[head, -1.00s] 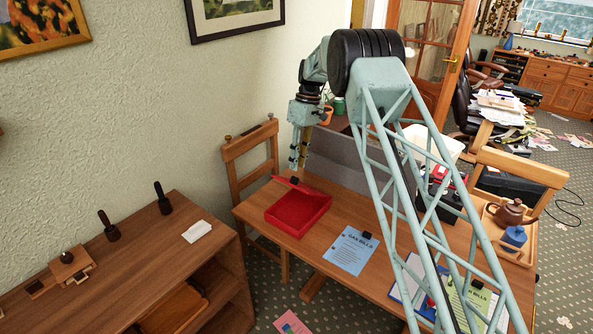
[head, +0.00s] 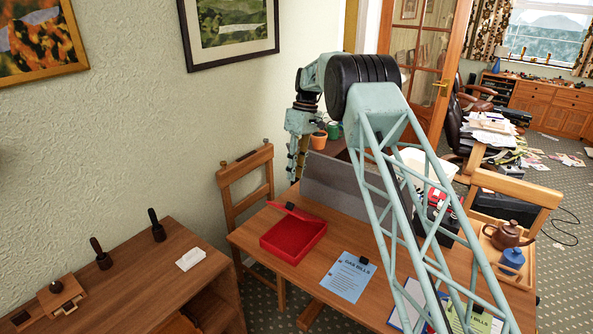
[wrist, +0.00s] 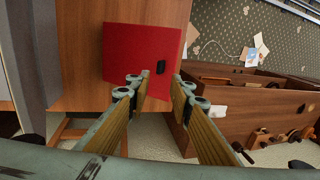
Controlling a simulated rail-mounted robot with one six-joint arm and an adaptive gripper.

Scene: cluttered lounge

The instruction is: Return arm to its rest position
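My gripper (head: 295,172) hangs at the end of my pale green arm, beyond the red tray (head: 276,252), near the wall-side chair. In the wrist view, my gripper (wrist: 161,75) has its two fingers apart, with nothing held between them. The red tray also shows below the fingers in the wrist view (wrist: 125,50), apart from them. In the head view the fingertips are small and partly hard to make out.
A wooden chair (head: 243,162) stands by the wall. A low cabinet (head: 125,270) with stamps is at left.

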